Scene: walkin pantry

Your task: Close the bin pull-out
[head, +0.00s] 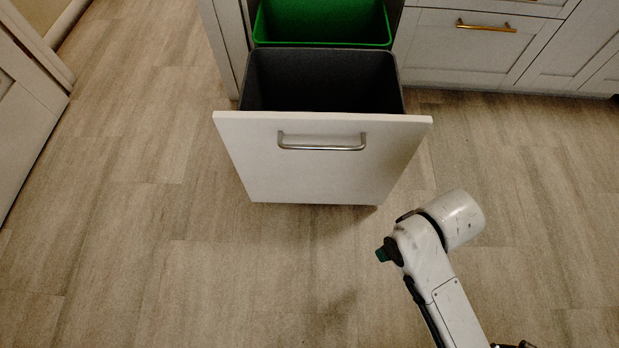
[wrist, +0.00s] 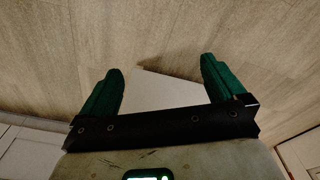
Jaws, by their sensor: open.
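The bin pull-out stands open, with its white front panel (head: 310,178) facing me and a silver bar handle (head: 321,147) across its upper part. Behind the panel are a dark grey bin (head: 325,78) and a green bin (head: 322,22). My gripper (wrist: 162,66) has its two green fingers spread, with nothing between them that I can see held. In the head view it is mostly hidden by my wrist, right of and nearer than the panel, apart from it. A pale flat surface (wrist: 165,88) shows between the fingers in the wrist view, likely the front panel.
White cabinet drawers (head: 470,45) with a brass handle (head: 486,26) stand to the right of the pull-out. A white door or cabinet (head: 25,130) is at the far left. The wood-look floor (head: 130,230) is clear in front and to the left.

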